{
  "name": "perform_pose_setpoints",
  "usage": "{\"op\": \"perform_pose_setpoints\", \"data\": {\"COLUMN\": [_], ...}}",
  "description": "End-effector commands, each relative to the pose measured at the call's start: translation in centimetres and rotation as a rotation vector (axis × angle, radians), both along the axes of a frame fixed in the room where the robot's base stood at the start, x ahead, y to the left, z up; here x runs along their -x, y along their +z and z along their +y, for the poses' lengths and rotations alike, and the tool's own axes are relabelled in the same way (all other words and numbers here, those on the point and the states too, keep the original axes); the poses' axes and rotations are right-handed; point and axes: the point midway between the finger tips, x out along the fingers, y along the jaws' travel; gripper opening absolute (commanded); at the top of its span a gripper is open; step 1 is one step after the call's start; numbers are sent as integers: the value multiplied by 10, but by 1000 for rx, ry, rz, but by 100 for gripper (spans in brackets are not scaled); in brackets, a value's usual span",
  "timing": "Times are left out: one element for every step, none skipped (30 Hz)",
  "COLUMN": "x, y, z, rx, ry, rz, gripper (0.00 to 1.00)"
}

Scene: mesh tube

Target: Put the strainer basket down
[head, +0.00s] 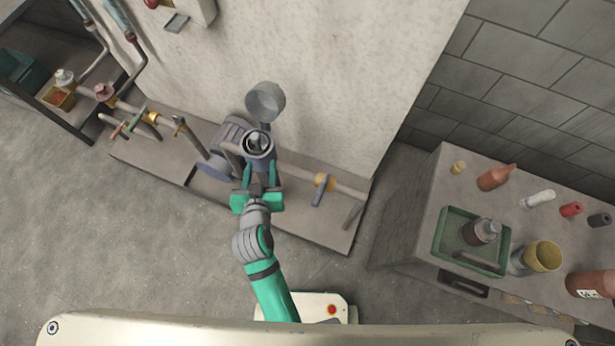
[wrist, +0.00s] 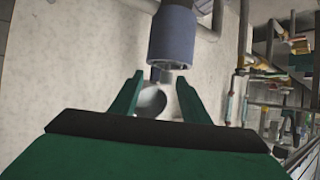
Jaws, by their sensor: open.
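My gripper (head: 259,170) is open, its two green fingers apart, just in front of the blue-grey strainer housing (head: 245,150). In the wrist view my gripper (wrist: 158,78) has the housing's round mouth (wrist: 172,40) just beyond its fingertips. A grey piece, apparently the strainer basket (head: 257,140), shows inside the housing's ring in the head view. A small dark-grey piece (wrist: 161,75) shows between the fingertips in the wrist view; I cannot tell whether the fingers touch it. The housing's round grey lid (head: 265,101) stands open beyond it.
Pipes and valves, one with a grey lever (head: 321,190), flank the housing on the plinth (head: 310,225).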

Motion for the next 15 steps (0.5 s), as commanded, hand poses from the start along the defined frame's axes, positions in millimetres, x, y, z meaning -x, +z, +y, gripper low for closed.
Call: {"op": "perform_pose_setpoints", "data": {"x": [17,25,36,44,52,63,72,80,92,100,109,120,128,137,148], "y": [-9,-10,-12,-13,-14,-14,-13,-13,-11,-9,-7,-3,0,4,9], "z": [-12,-17,-23,-28,-33,-40,-44,-50,-56,-61,-65,-71,-76,-81,-87], "rx": [-2,-5,-10,-12,-15,-19,-22,-24,-27,-30,-30,-34,-34,-36,-36], "ry": [5,12,18,22,25,27,28,28,28,26,24,20,16,10,3], "rz": [4,-2,-9,-15,-22,-31,-39,-47,-58,-67,-76,-88,-98,-109,-122], "gripper": [42,42,42,42,42,42,42,42,42,42,42,42,42,42,42]}}
